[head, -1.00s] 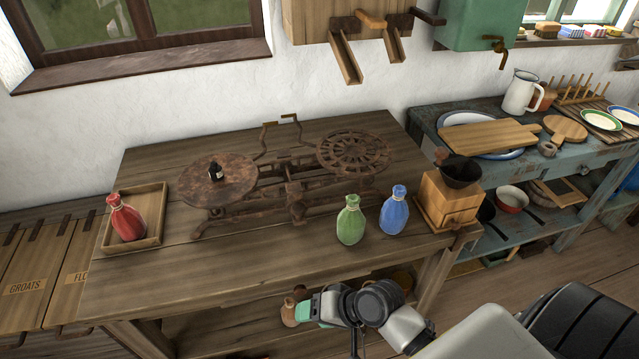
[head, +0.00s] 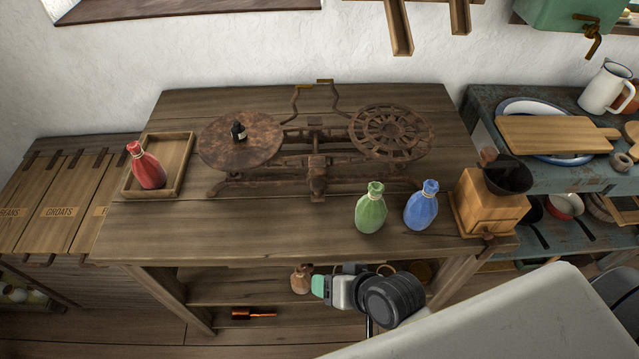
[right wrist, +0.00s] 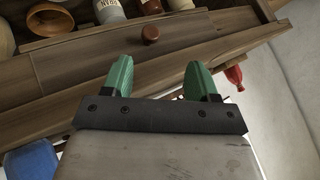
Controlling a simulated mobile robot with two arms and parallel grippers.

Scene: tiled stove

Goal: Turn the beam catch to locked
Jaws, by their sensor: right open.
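A rusty balance scale (head: 317,178) stands on the wooden table (head: 290,235). A bent bar with a brass-coloured top (head: 324,82) rises behind the beam. I cannot tell which part is the beam catch or how it is set. My right gripper (head: 318,287) is in front of the table, below its top and apart from the scale. In the right wrist view its green fingers (right wrist: 158,78) are apart and empty. My left gripper is out of view.
A wooden grinder (head: 490,205) is at the table's right corner. The right wrist view shows a round brown knob (right wrist: 150,34).

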